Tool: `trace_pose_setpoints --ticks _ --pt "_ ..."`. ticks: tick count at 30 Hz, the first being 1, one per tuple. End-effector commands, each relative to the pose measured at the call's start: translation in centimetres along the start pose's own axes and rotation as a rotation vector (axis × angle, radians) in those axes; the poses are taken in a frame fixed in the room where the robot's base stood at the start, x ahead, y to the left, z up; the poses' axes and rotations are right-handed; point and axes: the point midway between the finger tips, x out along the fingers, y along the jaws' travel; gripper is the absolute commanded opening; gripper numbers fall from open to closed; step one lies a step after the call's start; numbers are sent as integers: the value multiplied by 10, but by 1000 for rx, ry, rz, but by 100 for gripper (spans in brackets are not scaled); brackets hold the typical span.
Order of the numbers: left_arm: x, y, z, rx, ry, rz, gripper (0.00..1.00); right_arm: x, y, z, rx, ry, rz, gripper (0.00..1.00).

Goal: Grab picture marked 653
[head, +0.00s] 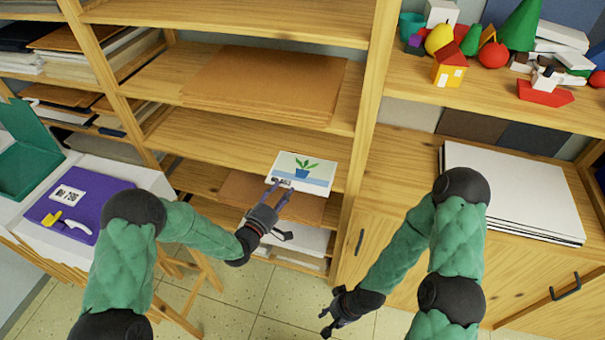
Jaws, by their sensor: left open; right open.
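A small picture of a green plant in a blue pot (305,168) lies near the front edge of a wooden shelf in the middle of the head view. A small dark label is at its lower left, too small to read and partly covered by my gripper. My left gripper (279,187) is open, with its fingers at the picture's lower left edge; I cannot tell whether they straddle it. My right gripper (328,322) is open and empty, low over the floor, in front of the cabinet and well away from the picture.
Brown boards (262,84) lie on the shelf above. More boards lie below the picture. A table at left holds a purple mat (82,197) with a tag. A cabinet at right carries white sheets (511,193); toys and a red boat (545,92) stand above it.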

Motion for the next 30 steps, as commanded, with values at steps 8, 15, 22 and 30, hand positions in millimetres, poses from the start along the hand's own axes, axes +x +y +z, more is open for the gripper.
trace_pose_setpoints --ticks 8,15,22,30 --pt "36 -5 5 2 -2 2 45 16 6 -1 0 0 0 40" --pt "48 -4 5 0 0 -1 45 17 6 -1 0 0 0 40" --pt "48 -3 5 0 0 -1 8 17 6 -1 0 0 0 40" --pt "48 -3 5 0 0 -1 0 17 6 -1 0 0 0 40"
